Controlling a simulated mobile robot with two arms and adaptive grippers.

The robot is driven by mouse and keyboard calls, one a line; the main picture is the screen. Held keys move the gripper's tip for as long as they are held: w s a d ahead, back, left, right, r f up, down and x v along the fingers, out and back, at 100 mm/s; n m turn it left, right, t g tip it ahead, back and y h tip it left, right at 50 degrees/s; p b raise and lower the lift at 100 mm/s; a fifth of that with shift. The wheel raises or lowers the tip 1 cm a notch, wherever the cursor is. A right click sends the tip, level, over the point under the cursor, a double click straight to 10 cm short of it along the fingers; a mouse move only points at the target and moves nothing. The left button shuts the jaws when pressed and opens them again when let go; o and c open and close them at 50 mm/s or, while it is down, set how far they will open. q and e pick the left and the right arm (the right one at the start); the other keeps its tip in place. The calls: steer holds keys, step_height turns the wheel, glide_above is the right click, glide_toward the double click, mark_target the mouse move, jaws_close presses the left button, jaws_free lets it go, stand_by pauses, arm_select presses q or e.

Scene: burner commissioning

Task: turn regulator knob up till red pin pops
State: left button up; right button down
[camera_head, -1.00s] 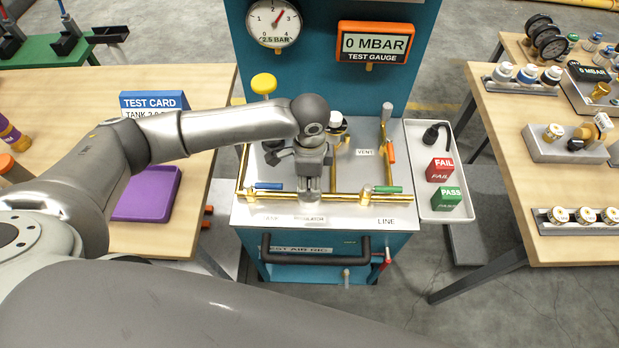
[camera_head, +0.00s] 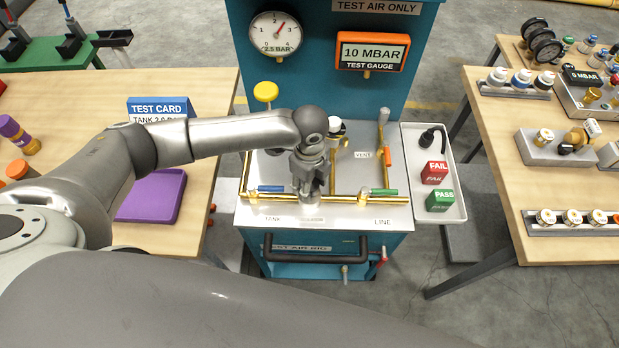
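My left gripper (camera_head: 311,182) points down over the regulator spot in the middle of the brass pipe line on the teal test rig (camera_head: 330,262). The regulator knob and any red pin are hidden under the gripper. I cannot see whether the fingers are closed on the knob. The orange test gauge (camera_head: 372,51) reads 10 MBAR. The round dial (camera_head: 275,35) is labelled 2.5 BAR. My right gripper is not in view.
A blue valve handle (camera_head: 271,189) and a green one (camera_head: 384,192) flank the gripper. A yellow knob (camera_head: 265,92) stands behind. A white tray (camera_head: 432,213) holds FAIL and PASS blocks. Wooden tables stand left (camera_head: 60,110) and right (camera_head: 490,150).

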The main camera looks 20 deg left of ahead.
arm_select(q)
steer(key=m+p, duration=0.1)
steer(key=m, duration=0.3)
steer(key=shift+m, duration=0.4)
steer(key=m, duration=0.4)
steer(key=shift+p, duration=0.4)
steer(key=m, duration=0.5)
steer(key=shift+m, duration=0.4)
steer(key=m, duration=0.4)
steer(key=shift+m, duration=0.4)
steer(key=o, duration=1)
